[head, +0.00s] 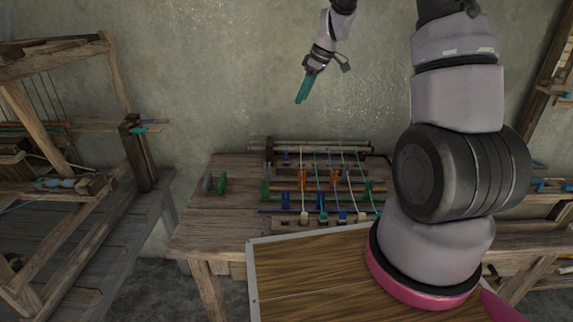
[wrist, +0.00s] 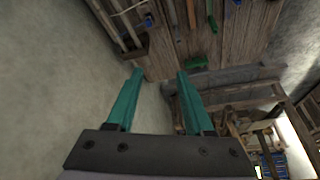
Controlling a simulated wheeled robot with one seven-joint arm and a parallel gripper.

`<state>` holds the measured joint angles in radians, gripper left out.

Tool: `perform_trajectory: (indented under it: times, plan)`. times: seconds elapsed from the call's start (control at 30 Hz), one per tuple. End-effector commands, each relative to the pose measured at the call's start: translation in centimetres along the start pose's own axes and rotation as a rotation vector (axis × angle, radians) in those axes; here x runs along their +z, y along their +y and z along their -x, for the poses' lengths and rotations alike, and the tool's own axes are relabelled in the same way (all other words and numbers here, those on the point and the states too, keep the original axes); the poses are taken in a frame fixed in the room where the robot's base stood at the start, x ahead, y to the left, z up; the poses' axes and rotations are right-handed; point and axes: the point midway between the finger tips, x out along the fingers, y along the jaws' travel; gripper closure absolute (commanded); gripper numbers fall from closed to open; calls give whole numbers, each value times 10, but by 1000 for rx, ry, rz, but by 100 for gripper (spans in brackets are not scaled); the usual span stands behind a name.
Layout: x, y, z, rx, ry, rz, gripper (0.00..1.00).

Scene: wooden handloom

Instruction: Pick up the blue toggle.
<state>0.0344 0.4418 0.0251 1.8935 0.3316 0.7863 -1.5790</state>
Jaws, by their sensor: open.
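Several cords run over the rods of a small loom frame on the wooden table in the head view, with small coloured toggles at their near ends. The blue toggle (head: 342,217) appears to hang at the front, between a teal one (head: 322,218) and a cream one (head: 362,216). My gripper (head: 300,100) is high above the table near the back wall, well apart from the toggles, its teal fingers pointing down. In the wrist view my gripper (wrist: 160,74) has its fingers apart with nothing between them. I cannot tell the blue toggle apart in that view.
The wooden table (head: 200,225) carries the rods and blue, orange and green holders. A large handloom (head: 80,150) stands at the left. A wooden board (head: 310,280) is in the foreground.

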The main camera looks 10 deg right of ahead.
Motion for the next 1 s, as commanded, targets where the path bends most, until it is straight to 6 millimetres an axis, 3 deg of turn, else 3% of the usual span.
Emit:
perform_trajectory:
  times: [0.03, 0.2, 0.4, 0.83, 1.0]
  plan:
    - [4, 8, -25, -22, -8, 43, 48]
    - [15, 29, -94, -76, -11, 205, 48]
    - [30, 40, -152, -118, -6, 340, 48]
    - [36, 37, -213, -132, -3, 388, 48]
    - [36, 36, -226, -130, -3, 387, 48]
